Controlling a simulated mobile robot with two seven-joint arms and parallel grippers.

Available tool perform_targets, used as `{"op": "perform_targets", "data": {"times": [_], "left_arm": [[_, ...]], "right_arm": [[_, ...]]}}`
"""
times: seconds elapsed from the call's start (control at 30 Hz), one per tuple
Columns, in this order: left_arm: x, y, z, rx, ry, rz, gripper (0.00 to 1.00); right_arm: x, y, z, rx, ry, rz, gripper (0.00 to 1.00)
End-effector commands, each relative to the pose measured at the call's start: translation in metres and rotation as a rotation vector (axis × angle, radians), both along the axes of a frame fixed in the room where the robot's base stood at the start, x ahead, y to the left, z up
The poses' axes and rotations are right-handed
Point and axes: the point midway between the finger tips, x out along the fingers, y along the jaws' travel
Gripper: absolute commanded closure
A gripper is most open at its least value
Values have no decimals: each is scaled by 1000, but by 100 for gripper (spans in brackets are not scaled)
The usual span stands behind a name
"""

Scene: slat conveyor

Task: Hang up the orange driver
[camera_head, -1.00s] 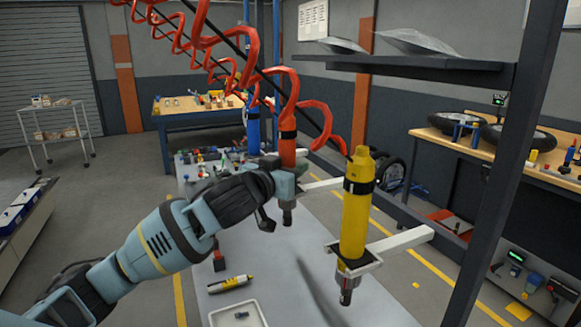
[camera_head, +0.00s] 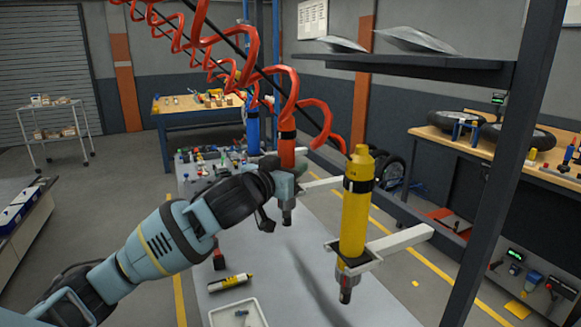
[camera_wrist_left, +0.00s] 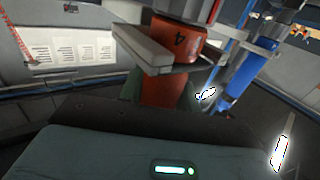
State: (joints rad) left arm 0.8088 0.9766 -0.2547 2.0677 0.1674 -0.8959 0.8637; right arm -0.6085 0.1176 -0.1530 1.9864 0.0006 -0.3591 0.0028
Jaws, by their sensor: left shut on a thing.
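The orange driver (camera_head: 287,152) stands upright below its red coiled hose, over the grey table. My left gripper (camera_head: 284,186) comes in from the left and is shut on its lower body; the driver's grey nose shows below the fingers. A pale holder arm (camera_head: 322,183) reaches to the driver from the right. In the left wrist view the orange driver (camera_wrist_left: 172,42) shows above and below the holder's grey plate (camera_wrist_left: 142,46), close against it. Whether the driver's weight rests in the holder I cannot tell. My fingertips are mostly hidden. My right gripper is out of view.
A yellow driver (camera_head: 355,205) hangs upright in a nearer holder (camera_head: 400,240) at right. A blue driver (camera_head: 252,132) hangs behind the orange one. A dark post (camera_head: 508,160) stands at right. A white tray (camera_head: 260,312) and a yellow-black tool (camera_head: 231,282) lie on the table below.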

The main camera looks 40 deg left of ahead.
Motion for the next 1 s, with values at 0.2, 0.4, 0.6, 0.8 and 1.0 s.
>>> {"op": "perform_targets", "data": {"times": [0.2, 0.4, 0.6, 0.8, 1.0], "left_arm": [[0, 0, 1, 1, -6, 0, 100], [0, 0, 0, 1, -6, 0, 61], [0, 0, -2, 0, -4, 0, 42], [0, 0, -4, 0, 3, 0, 42], [-12, -1, -5, 1, 3, 0, 42]], "right_arm": [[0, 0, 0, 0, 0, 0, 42], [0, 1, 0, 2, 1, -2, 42], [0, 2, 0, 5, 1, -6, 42], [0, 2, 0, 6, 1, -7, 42], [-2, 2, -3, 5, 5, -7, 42]]}}
